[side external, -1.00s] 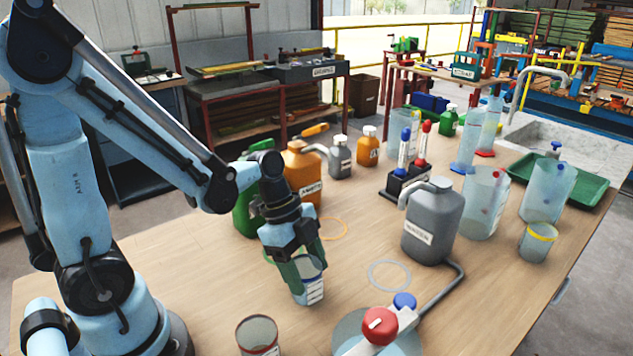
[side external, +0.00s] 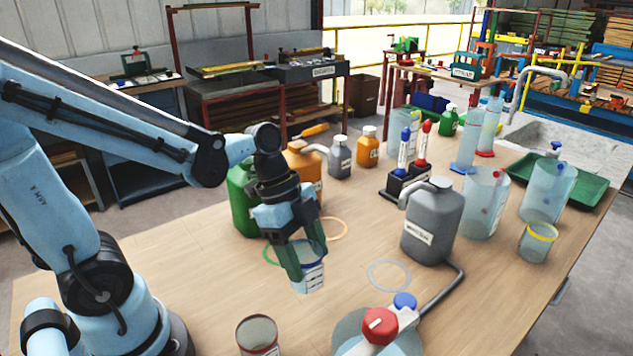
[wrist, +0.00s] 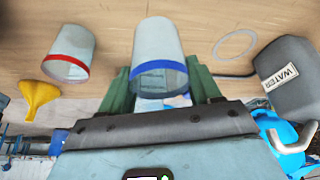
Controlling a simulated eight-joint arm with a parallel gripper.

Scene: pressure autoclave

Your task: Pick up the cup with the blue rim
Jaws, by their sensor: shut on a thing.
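The clear cup with the blue rim (side external: 312,277) is between the green fingers of my gripper (side external: 301,268), toward the front left of the table. In the wrist view the same cup (wrist: 157,50) sits between the two fingers, its blue band on the side nearest my gripper. My gripper is shut on it, and the cup appears slightly above the tabletop and a little tilted. The fingers hide part of its wall in the side view.
A cup with a red rim (wrist: 69,55) stands nearby, beside a yellow funnel (wrist: 38,95). The grey water jug (side external: 432,222) and a pale ring (side external: 390,275) are to the right. A green jug (side external: 242,200) and an orange jug (side external: 303,165) stand close behind my gripper.

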